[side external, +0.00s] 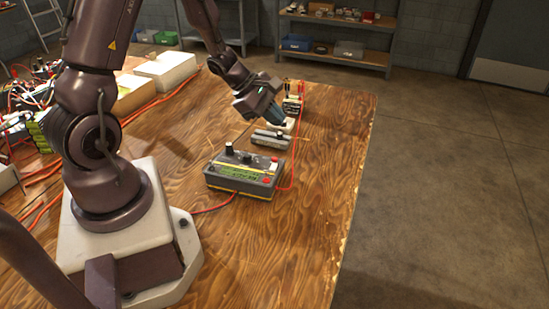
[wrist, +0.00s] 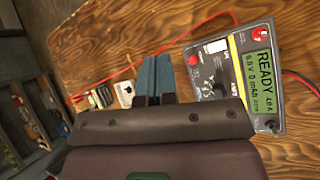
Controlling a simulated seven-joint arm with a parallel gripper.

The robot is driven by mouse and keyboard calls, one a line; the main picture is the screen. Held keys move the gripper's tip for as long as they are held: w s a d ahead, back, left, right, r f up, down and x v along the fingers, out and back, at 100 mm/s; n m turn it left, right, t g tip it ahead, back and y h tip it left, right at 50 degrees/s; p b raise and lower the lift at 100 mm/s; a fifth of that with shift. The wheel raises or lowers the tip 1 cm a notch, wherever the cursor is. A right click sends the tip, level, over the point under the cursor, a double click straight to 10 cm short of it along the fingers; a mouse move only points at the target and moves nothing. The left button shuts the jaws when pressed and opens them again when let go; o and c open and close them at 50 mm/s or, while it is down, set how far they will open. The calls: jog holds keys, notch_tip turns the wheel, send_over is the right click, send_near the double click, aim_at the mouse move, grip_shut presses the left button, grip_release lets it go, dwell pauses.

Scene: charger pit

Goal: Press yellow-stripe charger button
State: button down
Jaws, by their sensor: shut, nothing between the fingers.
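The grey charger (side external: 240,178) with a yellow stripe stands on the wooden table in the side view, with a black knob and red parts on top. A white button-like part (wrist: 217,46) and a red part (wrist: 194,60) lie left of the stripe. My gripper (side external: 279,120) is shut and empty, beyond the charger and apart from it; its blue-grey fingers (wrist: 154,78) show in the wrist view.
A smaller grey device (side external: 270,139) stands behind the charger, close to my fingers. A white block and a battery-like pack (side external: 291,105) are farther back. A red cable (side external: 294,160) runs along the right side. The table's right part is bare.

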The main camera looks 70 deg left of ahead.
aim_at(275, 158)
jog(key=shift+w+a+r+n+t+y, duration=0.3)
jog(key=shift+w+a+n+y, duration=0.3)
jog(key=shift+n, duration=0.3)
jog(key=shift+f, duration=0.1)
jog(key=shift+s+d+f, duration=0.2)
jog(key=shift+f, duration=1.2)
jog(key=shift+s+d+f, duration=0.2)
jog(key=shift+f, duration=1.25)
jog(key=shift+s+d+f, duration=0.2)
jog(key=shift+f, duration=1.2)
jog(key=shift+f, duration=0.45)
jog(key=shift+d+f, duration=0.1)
jog(key=shift+f, duration=0.25)
jog(key=shift+r, duration=0.8)
